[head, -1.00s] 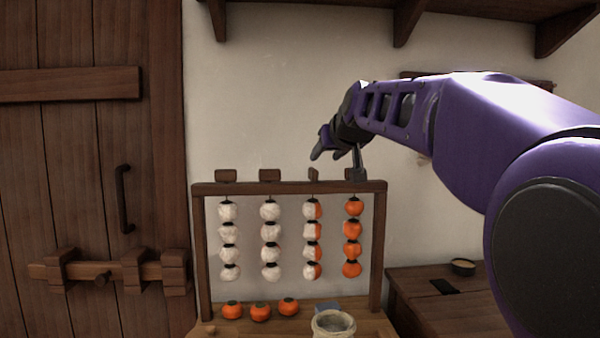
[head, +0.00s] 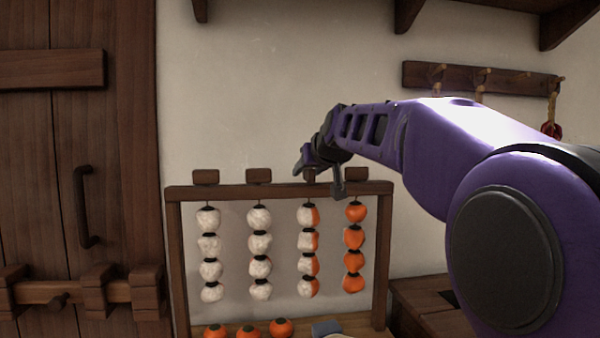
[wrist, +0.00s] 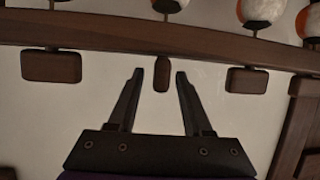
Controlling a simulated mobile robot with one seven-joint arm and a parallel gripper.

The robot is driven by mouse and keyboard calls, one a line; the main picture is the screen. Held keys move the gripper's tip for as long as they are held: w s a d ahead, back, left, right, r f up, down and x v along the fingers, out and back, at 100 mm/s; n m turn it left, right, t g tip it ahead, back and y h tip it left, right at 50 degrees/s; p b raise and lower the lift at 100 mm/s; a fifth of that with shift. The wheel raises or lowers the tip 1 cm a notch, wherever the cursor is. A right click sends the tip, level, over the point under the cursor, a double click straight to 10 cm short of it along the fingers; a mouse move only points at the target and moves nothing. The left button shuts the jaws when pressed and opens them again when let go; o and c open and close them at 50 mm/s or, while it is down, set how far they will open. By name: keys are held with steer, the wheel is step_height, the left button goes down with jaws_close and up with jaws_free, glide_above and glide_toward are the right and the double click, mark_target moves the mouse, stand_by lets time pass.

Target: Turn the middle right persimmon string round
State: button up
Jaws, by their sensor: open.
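A wooden rack (head: 277,190) carries four hanging strings, each topped by a wooden tab. The middle right persimmon string (head: 307,262) shows white on its left and orange on its right, so it stands side-on. Its tab (wrist: 162,74) is narrow, edge-on, in the wrist view. The two left strings, such as the middle left one (head: 259,243), show white; the far right string (head: 354,258) shows orange. My gripper (head: 318,180) is open at the rack's top beam, partly hiding the tab in the head view. In the wrist view the tab stands between the fingertips, apart from both.
The neighbouring tabs (wrist: 52,66) and (wrist: 247,80) stand to either side of my fingers. Loose orange persimmons (head: 249,331) lie below the rack. A plank door (head: 75,170) is at the left. A peg rail (head: 480,80) is on the wall at the right.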

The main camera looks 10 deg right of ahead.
steer(key=shift+c, duration=0.2)
jaws_close()
steer(key=shift+d+n+y, duration=0.1)
steer(key=shift+n+y, duration=0.3)
steer(key=shift+y, duration=0.1)
steer(key=n+g+y+b, duration=0.1)
steer(key=n+y, duration=0.2)
steer(key=n+g+y, duration=0.1)
steer(key=n+y, duration=0.1)
steer(key=y, duration=0.1)
steer(key=shift+r+n+g+p, duration=0.15)
steer(key=shift+n+g+p, duration=0.2)
steer(key=shift+n+g, duration=0.05)
steer(key=n+g+y+p, duration=0.2)
steer(key=n+p, duration=0.1)
steer(key=shift+r+g+y, duration=0.2)
steer(key=shift+g+y, duration=0.2)
steer(key=n+g+y+p, duration=0.1)
steer(key=n+g+p, duration=0.1)
steer(key=p, duration=0.1)
steer(key=shift+f, duration=0.15)
steer(key=shift+p, duration=0.3)
steer(key=shift+f+n+g, duration=0.15)
steer(key=shift+n+g, duration=0.25)
